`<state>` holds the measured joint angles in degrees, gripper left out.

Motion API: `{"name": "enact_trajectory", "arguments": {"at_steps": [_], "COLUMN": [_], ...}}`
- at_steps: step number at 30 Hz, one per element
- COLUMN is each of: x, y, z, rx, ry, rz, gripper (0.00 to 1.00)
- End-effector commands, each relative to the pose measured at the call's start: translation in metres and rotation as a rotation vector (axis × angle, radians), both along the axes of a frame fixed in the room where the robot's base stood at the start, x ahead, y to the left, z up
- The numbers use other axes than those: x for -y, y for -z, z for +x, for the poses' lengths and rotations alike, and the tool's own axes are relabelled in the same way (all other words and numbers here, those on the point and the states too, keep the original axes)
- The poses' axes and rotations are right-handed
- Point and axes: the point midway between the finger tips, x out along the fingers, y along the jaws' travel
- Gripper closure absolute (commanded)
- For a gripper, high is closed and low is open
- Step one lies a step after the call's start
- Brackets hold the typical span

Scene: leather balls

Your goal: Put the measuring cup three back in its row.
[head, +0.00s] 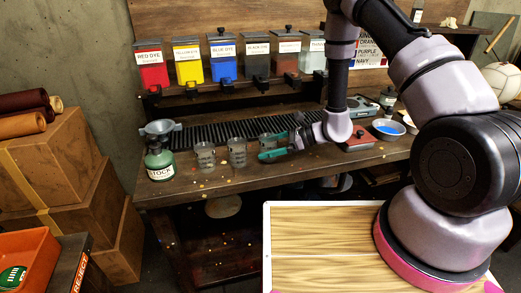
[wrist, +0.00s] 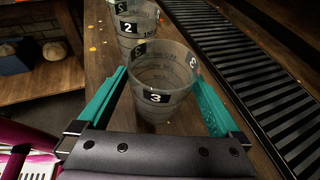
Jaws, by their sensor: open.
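The measuring cup three (wrist: 165,75), clear with a black "3" label, stands upright between the teal fingers of my gripper (wrist: 160,84) in the wrist view. The fingers are open, one on each side of it. In the head view the gripper (head: 272,146) is at the right end of the row of cups, and its fingers partly hide cup three (head: 266,139). Cup two (wrist: 128,28), labelled "2", stands just beyond it in the wrist view and in the middle of the row in the head view (head: 237,153). Another clear cup (head: 204,156) stands at the row's left end.
A blue-filled bowl (head: 388,128) is on the right. The bench front (head: 300,171) is mostly clear.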

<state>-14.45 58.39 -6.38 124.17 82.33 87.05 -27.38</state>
Motion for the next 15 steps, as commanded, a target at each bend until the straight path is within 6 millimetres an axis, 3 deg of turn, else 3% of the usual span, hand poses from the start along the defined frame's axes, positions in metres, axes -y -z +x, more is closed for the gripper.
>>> {"name": "enact_trajectory", "arguments": {"at_steps": [7, 15], "x": [0.051, 0.079], "y": [-0.022, -0.033], "z": [-0.005, -0.009], "rx": [0.0, 0.0], "ry": [0.005, 0.002], "rz": [0.0, 0.0], "gripper": [0.0, 0.0]}}
